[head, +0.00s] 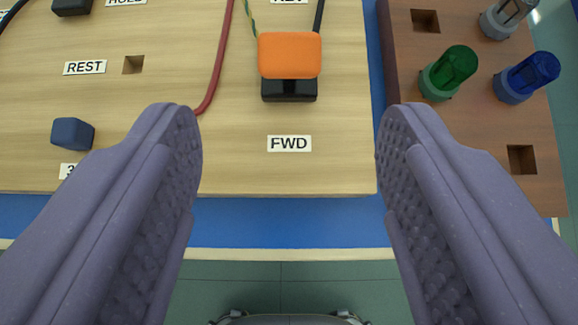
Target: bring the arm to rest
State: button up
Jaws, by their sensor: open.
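My gripper (289,150) is open, its two purple padded fingers spread wide at the left and right of the head view. Nothing is between the fingers. It hangs over the front edge of a light wooden board (240,170). An orange block (290,55) on a black base sits on the board, just beyond the fingertips, above the label FWD (289,144). The gripper is apart from it.
A red cable (219,60) crosses the board. A brown rack (470,130) at right holds green (449,73), blue (526,77) and clear capped pieces.

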jog(key=w+r+t, duration=0.2)
jog(key=w+r, duration=0.1)
jog(key=r, duration=1.1)
jog(key=w+r+t, duration=0.1)
jog(key=w+r, duration=0.2)
jog(key=r, duration=1.2)
jog(key=s+r+t, duration=0.1)
jog(key=s+r, duration=0.4)
jog(key=r, duration=0.7)
jog(key=s+r+t, duration=0.1)
jog(key=s+r, duration=0.4)
jog(key=r, duration=0.7)
jog(key=shift+s, duration=0.4)
